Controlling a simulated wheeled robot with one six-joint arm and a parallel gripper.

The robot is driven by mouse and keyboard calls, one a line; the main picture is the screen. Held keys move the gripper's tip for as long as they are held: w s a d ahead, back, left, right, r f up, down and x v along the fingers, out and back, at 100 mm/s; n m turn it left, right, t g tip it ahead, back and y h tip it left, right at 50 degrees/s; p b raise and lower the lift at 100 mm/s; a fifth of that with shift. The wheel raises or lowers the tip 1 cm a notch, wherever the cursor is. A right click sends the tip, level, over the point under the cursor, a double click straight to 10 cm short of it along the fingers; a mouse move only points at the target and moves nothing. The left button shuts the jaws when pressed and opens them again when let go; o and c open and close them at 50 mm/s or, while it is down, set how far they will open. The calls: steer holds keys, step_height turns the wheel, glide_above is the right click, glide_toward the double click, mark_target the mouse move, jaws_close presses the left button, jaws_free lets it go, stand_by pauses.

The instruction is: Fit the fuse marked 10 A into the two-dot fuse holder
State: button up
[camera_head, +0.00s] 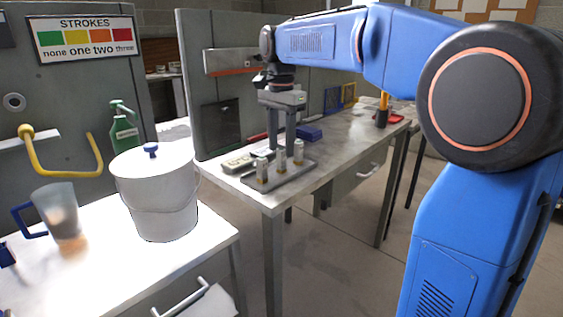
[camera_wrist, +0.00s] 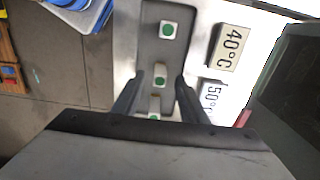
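Three short upright pale cylinders with brassy lower parts, which look like fuses, stand in a row on a grey plate (camera_head: 307,167): left (camera_head: 262,171), middle (camera_head: 281,161) and right (camera_head: 298,153). No 10 A marking is readable, and I cannot make out a two-dot fuse holder. My gripper (camera_head: 281,150) points down over the row with its fingers apart. In the wrist view the fingers (camera_wrist: 157,85) straddle the row; nothing is visibly gripped.
Blocks labelled 40°C (camera_wrist: 231,46) and 50°C (camera_wrist: 213,94) lie beside the plate. A blue object (camera_head: 309,133) lies behind. A strokes colour sign (camera_head: 83,38) hangs at left. A lidded white bucket (camera_head: 158,200) and a jug (camera_head: 58,212) stand on the near counter.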

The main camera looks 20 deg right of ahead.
mark_target(281, 149)
steer(key=shift+f, duration=1.55)
jaws_close()
steer(key=shift+r, duration=0.1)
step_height(281, 149, up, 10)
steer(key=shift+f, duration=0.1)
